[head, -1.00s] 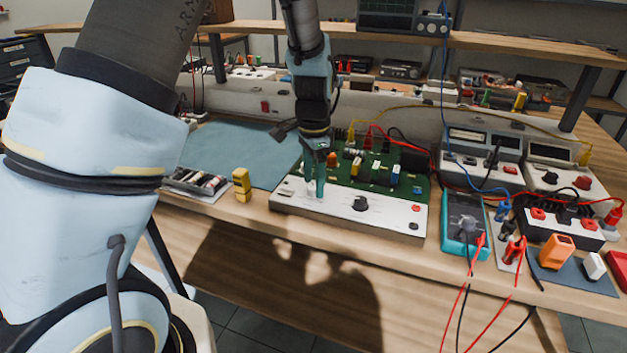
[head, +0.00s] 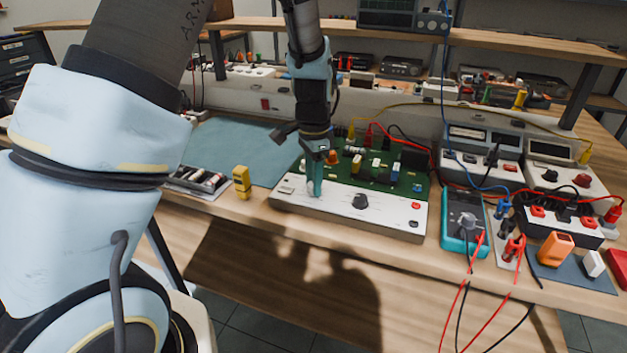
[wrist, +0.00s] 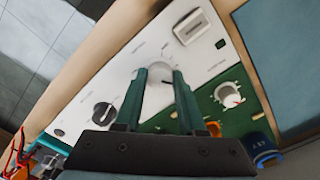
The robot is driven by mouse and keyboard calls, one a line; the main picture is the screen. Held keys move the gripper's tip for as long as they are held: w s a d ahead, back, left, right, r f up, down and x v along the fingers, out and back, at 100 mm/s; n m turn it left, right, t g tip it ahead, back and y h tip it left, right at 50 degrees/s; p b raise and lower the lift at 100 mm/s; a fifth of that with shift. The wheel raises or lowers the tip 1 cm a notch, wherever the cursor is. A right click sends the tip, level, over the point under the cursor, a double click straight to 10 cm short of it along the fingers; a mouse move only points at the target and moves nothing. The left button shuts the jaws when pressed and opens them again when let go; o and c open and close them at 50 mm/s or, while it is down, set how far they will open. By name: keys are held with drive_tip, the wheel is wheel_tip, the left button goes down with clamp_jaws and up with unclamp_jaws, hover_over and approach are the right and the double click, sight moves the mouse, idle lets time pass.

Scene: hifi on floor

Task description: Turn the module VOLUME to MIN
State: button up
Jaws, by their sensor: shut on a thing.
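The module is a white front panel (head: 290,203) with a green circuit board (head: 409,190) behind it. My gripper (head: 315,192) points down at the left part of this panel. In the wrist view, the two green fingers of my gripper (wrist: 158,75) are shut on a pale round knob (wrist: 158,98), one finger on each side. The fingers hide part of the knob, and I cannot read its pointer or the printing around it. A black knob (head: 360,201) sits farther right on the panel; it also shows in the wrist view (wrist: 103,112).
A yellow component (head: 241,182) and a tray of parts (head: 198,182) stand left of the module. A teal multimeter (head: 462,222) with red and black leads stands to its right. A blue-grey mat (head: 235,148) lies behind on the left. Board components rise close behind my fingers.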

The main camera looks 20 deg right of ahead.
clamp_jaws()
drive_tip(key=n+p, duration=0.1)
drive_tip(key=n, duration=0.3)
drive_tip(key=shift+r+n, duration=0.1)
drive_tip(key=shift+n, duration=0.3)
drive_tip(key=n+p, duration=0.1)
drive_tip(key=n, duration=0.4)
drive_tip(key=n+p, duration=0.2)
drive_tip(key=n, duration=0.3)
drive_tip(key=shift+n, duration=0.4)
drive_tip(key=shift+n+p, duration=0.8)
drive_tip(key=shift+n, duration=1.5)
drive_tip(key=o, duration=1)
unclamp_jaws()
drive_tip(key=shift+o, duration=0.2)
